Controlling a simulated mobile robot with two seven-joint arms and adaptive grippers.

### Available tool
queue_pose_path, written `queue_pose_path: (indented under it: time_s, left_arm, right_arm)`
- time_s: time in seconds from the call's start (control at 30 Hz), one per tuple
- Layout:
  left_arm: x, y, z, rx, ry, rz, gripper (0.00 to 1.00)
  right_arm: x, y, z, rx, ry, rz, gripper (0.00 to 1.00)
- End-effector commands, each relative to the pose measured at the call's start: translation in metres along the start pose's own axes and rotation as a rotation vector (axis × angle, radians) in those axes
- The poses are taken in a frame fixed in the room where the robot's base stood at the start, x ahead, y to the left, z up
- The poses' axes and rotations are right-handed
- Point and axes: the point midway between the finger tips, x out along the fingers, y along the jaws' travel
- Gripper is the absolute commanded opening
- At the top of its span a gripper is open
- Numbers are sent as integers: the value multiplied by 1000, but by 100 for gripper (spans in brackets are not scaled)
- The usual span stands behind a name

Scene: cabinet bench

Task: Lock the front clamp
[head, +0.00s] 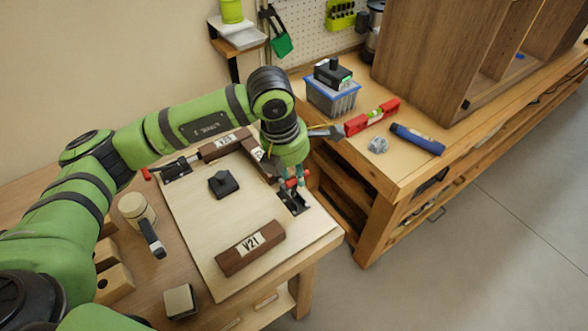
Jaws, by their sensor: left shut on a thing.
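The clamp at the right edge of the pale board has a dark metal base (293,202) and a red handle (299,181). I take it as the front clamp. My left gripper (291,182) reaches down over it and is shut on the red handle. The gripper hides part of the handle and linkage, so I cannot tell the exact lever angle. A second clamp (176,168) with a red-tipped handle sits at the board's far left edge. Brown wooden bars (225,145) form a corner at the back of the board. My right gripper is not in view.
On the board (205,240) lie a loose wooden bar marked V21 (250,248) and a black block (223,183). A mallet (138,210) lies to the left. The right bench holds a bin (332,97), red level (372,117) and blue flashlight (417,139).

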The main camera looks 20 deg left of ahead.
Motion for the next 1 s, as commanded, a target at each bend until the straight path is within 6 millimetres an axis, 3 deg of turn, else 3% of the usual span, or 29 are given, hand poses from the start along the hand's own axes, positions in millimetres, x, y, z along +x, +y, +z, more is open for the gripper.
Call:
queue_pose_path:
  time_s: [1.0]
  left_arm:
    - [15,-22,-3,4,1,-3,15]
  right_arm:
    - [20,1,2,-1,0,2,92]
